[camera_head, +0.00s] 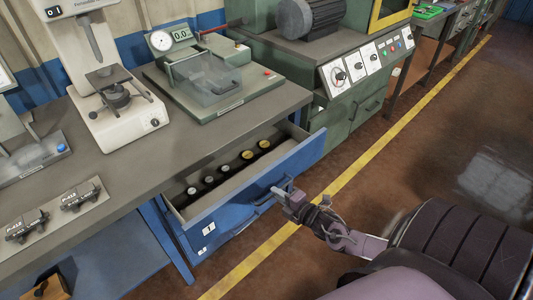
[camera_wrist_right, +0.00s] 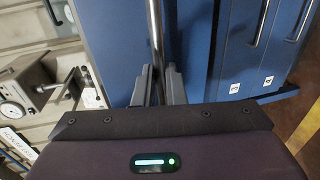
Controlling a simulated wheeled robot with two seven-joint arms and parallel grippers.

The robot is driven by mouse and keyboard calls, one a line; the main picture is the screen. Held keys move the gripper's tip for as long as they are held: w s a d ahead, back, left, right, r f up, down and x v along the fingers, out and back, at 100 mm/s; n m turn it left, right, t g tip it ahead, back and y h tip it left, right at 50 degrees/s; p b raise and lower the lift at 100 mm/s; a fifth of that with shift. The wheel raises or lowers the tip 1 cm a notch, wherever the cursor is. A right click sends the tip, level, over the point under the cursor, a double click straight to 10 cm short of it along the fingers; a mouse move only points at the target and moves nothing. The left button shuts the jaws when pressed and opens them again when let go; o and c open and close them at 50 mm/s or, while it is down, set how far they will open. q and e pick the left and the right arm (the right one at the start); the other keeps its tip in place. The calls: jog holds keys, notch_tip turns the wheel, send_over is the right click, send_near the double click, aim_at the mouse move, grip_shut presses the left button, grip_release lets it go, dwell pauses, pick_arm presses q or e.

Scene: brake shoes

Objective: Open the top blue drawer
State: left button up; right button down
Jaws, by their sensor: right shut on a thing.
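The top blue drawer (camera_head: 262,180) stands pulled out from under the grey workbench, and several round-faced items (camera_head: 228,170) show inside it. Its front also fills the middle of the right wrist view (camera_wrist_right: 110,45). My right gripper (camera_head: 285,194) is at the drawer's front. In the right wrist view, its two fingers (camera_wrist_right: 158,85) are closed around the metal bar handle (camera_wrist_right: 154,28). My left gripper is in neither view.
The grey workbench (camera_head: 128,165) carries a white tester (camera_head: 120,100) and a green device with a clear cover (camera_head: 210,80). A green cabinet (camera_head: 345,100) stands to the right of the drawer. The brown floor (camera_head: 430,140), crossed by a yellow line (camera_head: 375,165), is clear in front.

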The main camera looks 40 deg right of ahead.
jog(key=f+p+v, duration=0.2)
jog(key=v, duration=0.7)
jog(key=f+p+v, duration=0.1)
jog(key=p+v, duration=0.2)
jog(key=v, duration=0.6)
jog(key=shift+s+f+p, duration=0.3)
jog(key=shift+s+p, duration=0.05)
jog(key=shift+s, duration=0.2)
jog(key=c, duration=1.5)
grip_release()
jog(key=v, duration=0.7)
jog(key=shift+s, duration=0.4)
